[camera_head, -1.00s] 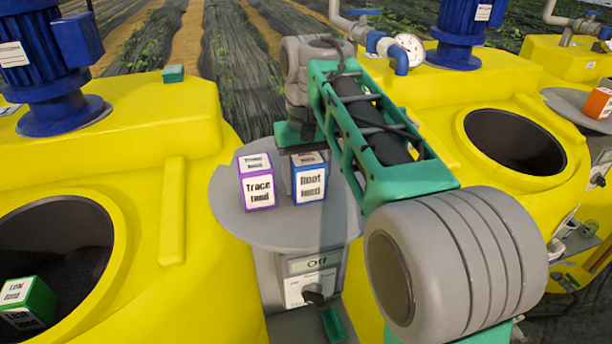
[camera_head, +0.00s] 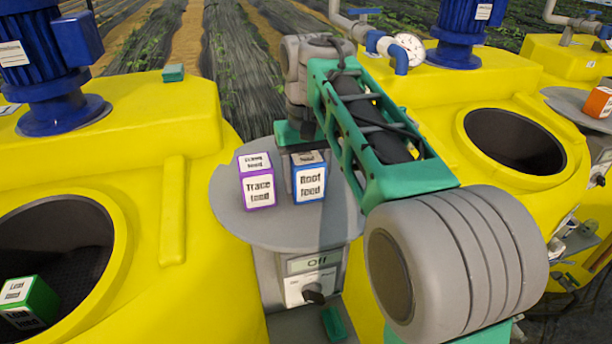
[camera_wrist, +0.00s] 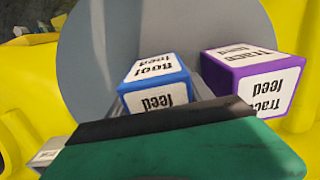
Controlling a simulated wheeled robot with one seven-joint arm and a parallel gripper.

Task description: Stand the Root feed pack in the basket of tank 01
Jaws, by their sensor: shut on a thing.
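The Root feed pack (camera_head: 309,184), a white-labelled box with blue edges, stands upright on the round grey shelf between two yellow tanks. My gripper (camera_head: 306,170) reaches it from behind and is shut on it. In the wrist view the pack (camera_wrist: 158,82) sits just beyond my gripper's green body (camera_wrist: 180,150), which hides the pack's lower part and most of the fingers. Each tank has a dark round basket: the left one (camera_head: 85,222) holds a green Leaf feed pack, and the right one (camera_head: 515,140) looks empty. I cannot read which tank is 01.
The purple-edged Trace feed pack (camera_head: 257,190) stands close to the left of the Root feed pack. The grey shelf (camera_head: 240,228) is bare in front. Below it is a control box (camera_head: 310,285) reading "Off". Blue motors (camera_head: 55,70) rise behind the baskets. An orange pack (camera_head: 598,103) stands far right.

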